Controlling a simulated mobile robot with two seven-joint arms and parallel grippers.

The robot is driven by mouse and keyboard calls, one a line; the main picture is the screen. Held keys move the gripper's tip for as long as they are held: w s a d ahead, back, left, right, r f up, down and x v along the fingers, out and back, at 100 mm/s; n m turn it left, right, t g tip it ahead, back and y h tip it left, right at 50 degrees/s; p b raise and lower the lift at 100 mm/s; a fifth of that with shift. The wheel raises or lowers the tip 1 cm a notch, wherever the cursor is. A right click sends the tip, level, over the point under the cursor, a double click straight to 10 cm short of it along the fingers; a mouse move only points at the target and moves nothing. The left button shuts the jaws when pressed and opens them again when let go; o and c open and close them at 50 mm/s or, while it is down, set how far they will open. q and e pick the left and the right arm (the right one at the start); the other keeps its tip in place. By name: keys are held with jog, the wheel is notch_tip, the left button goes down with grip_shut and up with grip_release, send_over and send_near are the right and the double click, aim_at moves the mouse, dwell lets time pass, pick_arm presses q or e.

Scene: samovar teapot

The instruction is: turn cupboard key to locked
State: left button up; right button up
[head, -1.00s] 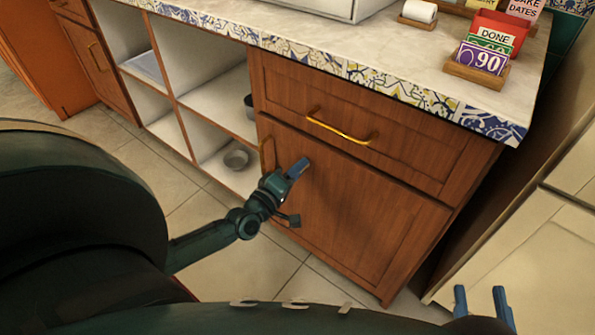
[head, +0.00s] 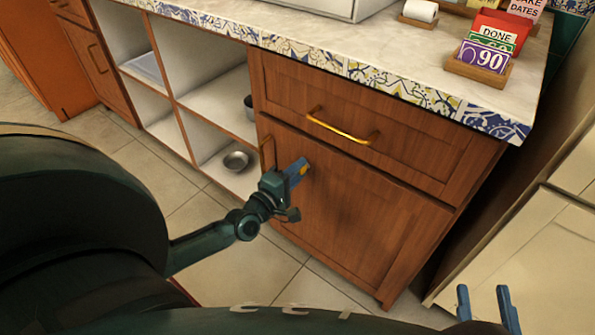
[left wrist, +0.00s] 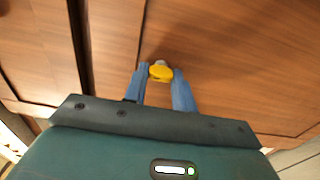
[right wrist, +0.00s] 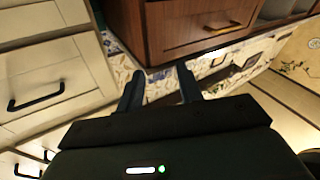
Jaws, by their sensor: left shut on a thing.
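The cupboard door (head: 365,220) is brown wood, below a drawer, and it looks shut. The yellow key (left wrist: 161,73) sticks out of the door front between the blue fingers of my left gripper (left wrist: 158,79). The gripper is shut on the key's head. The keyhole and the key's shaft are mostly hidden. My right gripper (head: 484,290) is open and empty at the lower right, away from the cupboard.
The door's handle (head: 268,154) stands close to the left of my left gripper. A golden drawer handle (head: 340,130) is above. Open shelves with a metal bowl (head: 236,161) lie to the left. The countertop (head: 400,55) carries a card holder (head: 480,70).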

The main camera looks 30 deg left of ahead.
pick_arm(q)
jog(key=o, duration=1)
jog(key=shift+s+a+p, duration=0.15)
jog(key=shift+s+p, duration=0.3)
jog(key=shift+s, duration=1.75)
jog(key=shift+s+a+p, duration=0.2)
jog(key=shift+s+p, duration=0.3)
jog(key=shift+s, duration=1.7)
jog(key=shift+s+a+p, duration=0.15)
jog(key=shift+s+p, duration=0.3)
jog(key=shift+s, duration=1.75)
pick_arm(e)
jog(key=shift+w+d+f+m+g+h, duration=0.1)
jog(key=shift+w+d+m+g+h, duration=0.1)
jog(key=shift+d+m+g+h, duration=0.6)
jog(key=shift+a+t, duration=0.25)
jog(key=shift+t, duration=0.05)
